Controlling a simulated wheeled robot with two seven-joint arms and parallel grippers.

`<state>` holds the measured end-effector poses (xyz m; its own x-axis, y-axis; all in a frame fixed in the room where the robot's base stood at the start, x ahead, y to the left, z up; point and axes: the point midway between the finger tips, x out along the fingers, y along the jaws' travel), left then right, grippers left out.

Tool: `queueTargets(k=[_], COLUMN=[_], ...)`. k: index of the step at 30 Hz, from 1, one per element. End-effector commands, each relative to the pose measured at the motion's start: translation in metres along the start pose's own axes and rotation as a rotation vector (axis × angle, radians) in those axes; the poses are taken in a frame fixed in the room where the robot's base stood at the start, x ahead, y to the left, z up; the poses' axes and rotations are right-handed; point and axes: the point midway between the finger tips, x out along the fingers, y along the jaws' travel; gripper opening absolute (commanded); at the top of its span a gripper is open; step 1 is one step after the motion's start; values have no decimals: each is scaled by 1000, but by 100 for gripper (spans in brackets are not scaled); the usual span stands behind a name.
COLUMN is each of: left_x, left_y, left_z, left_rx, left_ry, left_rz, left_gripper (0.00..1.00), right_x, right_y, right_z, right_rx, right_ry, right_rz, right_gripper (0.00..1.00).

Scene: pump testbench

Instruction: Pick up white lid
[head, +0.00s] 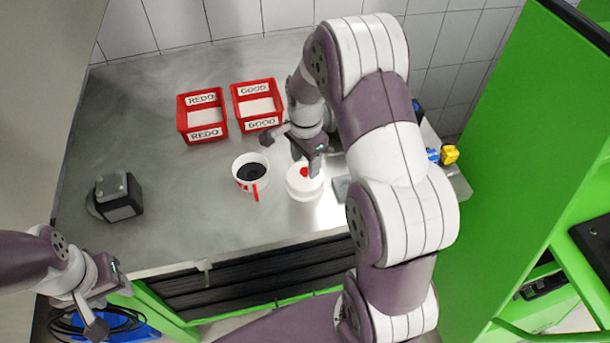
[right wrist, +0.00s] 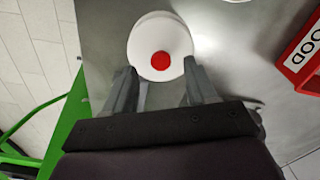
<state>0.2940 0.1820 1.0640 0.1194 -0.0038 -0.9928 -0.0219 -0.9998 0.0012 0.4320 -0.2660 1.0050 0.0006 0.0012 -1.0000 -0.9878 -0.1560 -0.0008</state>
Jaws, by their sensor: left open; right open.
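The white lid (head: 304,184) is round with a red knob or spot at its centre. It lies on the grey metal table, right of the white cup. In the right wrist view, the lid (right wrist: 160,46) is just ahead of the fingertips of my right gripper (right wrist: 158,78), which is open and empty. In the head view, my right gripper (head: 312,168) hangs above the lid and partly covers it. My left gripper (head: 112,312) is open and empty, off the table's front left edge.
A white cup (head: 242,166) with a red handle and dark inside stands left of the lid. Red bins marked REDO (head: 205,132) and GOOD (head: 262,124) stand behind. A dark block-like device (head: 122,208) sits at left. A green panel (head: 520,140) bounds the right side.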

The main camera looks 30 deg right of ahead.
Motion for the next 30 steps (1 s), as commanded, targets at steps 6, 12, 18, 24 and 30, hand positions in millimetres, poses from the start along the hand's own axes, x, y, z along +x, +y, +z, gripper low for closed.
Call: queueTargets(k=[6,12,18,24,30], left_x=[-6,-5,-5,-5,-2], left_y=[0,0,0,0,0], left_z=[-1,-1,-1,-1,0], left_rx=[0,0,0,0,0], left_ry=[0,0,0,0,0], left_rz=[0,0,0,0,0], left_gripper=[43,43,43,43,43], right_x=[25,26,25,25,15], right_y=[0,0,0,0,-1], right_z=[1,1,1,1,0], right_rx=[-1,-1,-1,-1,-1], right_ry=[0,0,0,0,1], right_rz=[0,-1,-1,-1,-4], right_gripper=[57,50,6,6,6])
